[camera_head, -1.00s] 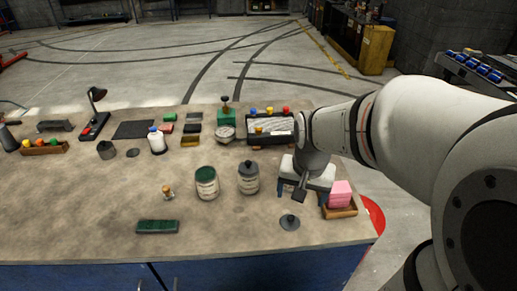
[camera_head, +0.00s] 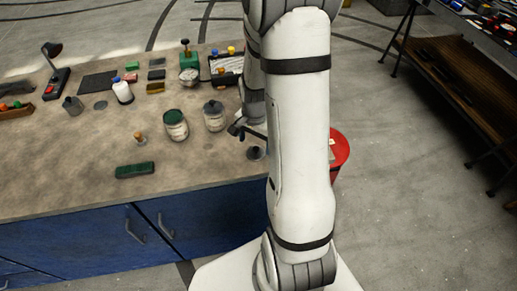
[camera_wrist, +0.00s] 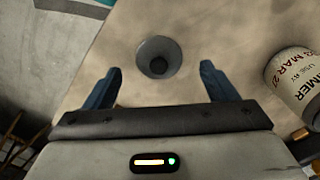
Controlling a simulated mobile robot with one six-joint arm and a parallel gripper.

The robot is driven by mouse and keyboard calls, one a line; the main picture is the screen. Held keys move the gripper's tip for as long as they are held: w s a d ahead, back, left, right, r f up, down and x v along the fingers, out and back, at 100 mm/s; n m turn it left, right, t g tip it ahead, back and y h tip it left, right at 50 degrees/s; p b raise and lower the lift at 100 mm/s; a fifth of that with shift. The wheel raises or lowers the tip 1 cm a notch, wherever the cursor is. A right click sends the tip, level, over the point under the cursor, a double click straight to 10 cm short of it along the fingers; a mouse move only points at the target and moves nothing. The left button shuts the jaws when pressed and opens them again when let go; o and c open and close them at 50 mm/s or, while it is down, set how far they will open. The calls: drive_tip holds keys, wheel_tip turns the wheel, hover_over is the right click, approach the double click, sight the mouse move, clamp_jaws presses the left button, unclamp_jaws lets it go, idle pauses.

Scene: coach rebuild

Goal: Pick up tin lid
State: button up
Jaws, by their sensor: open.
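The tin lid (camera_head: 255,153) is a small dark grey disc with a knob, lying on the bench top near its front right edge. In the wrist view the lid (camera_wrist: 159,58) is a grey round with a dark knob, just beyond and between my fingertips. My gripper (camera_wrist: 158,80) is open, with its two blue fingers apart and nothing between them. In the head view my arm hides most of my gripper (camera_head: 246,130), which is near the lid. A grey-lidded tin (camera_head: 214,117) and a green-lidded tin (camera_head: 175,126) stand to the left of the lid.
A labelled tin (camera_wrist: 296,85) is close on the right in the wrist view. A green block (camera_head: 135,170) lies near the front edge, and a small wooden-handled item (camera_head: 140,139) stands behind it. A red bin (camera_head: 339,148) is beside the bench. The front middle is mostly clear.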

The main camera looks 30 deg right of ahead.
sight(256, 148)
drive_tip(key=shift+s+d+f, duration=0.1)
drive_tip(key=shift+d+f, duration=0.05)
drive_tip(key=shift+f, duration=1.4)
drive_tip(key=shift+c, duration=0.5)
drive_tip(key=c, duration=1)
drive_tip(key=shift+o, duration=0.2)
